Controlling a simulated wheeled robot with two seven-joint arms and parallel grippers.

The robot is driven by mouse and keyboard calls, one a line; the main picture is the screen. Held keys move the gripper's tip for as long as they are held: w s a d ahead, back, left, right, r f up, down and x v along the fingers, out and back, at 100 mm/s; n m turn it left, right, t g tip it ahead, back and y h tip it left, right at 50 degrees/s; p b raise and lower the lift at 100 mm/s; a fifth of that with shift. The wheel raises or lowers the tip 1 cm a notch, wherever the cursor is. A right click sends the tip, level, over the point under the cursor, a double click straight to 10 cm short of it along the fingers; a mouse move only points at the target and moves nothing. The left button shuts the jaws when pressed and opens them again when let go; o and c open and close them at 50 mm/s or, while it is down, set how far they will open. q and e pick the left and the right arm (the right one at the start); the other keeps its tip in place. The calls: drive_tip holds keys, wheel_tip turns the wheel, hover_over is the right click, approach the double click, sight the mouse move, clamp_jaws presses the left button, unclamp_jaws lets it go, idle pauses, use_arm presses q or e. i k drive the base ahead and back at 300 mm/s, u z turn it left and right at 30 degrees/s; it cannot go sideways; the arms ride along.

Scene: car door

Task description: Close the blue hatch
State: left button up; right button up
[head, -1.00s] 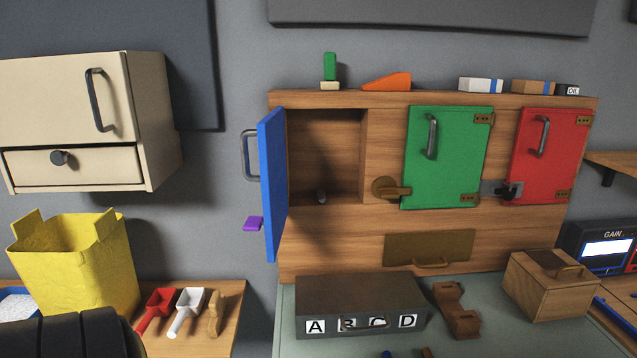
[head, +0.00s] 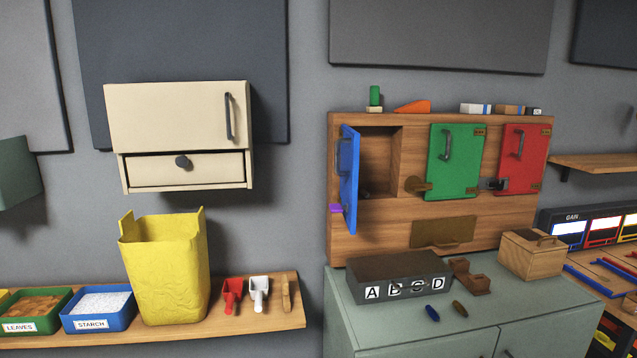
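The blue hatch (head: 349,182) is a door at the left end of a wooden cabinet (head: 475,220) on the wall. It stands open, swung out toward me and seen nearly edge-on, with its handle on its left side. The compartment (head: 379,160) behind it shows dark and open. A small purple piece (head: 335,208) sits by the hatch's lower left. Neither of my grippers is in the head view.
Green (head: 455,165) and red (head: 523,160) doors beside the opening are shut. A grey box marked with letters (head: 400,275) stands on the green cabinet top (head: 480,320) below. A yellow bag (head: 168,270) and scoops stand on the left shelf.

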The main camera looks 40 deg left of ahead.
sight(349, 141)
drive_tip(key=u, duration=1.3)
drive_tip(key=i, duration=1.05)
drive_tip(key=z, duration=0.35)
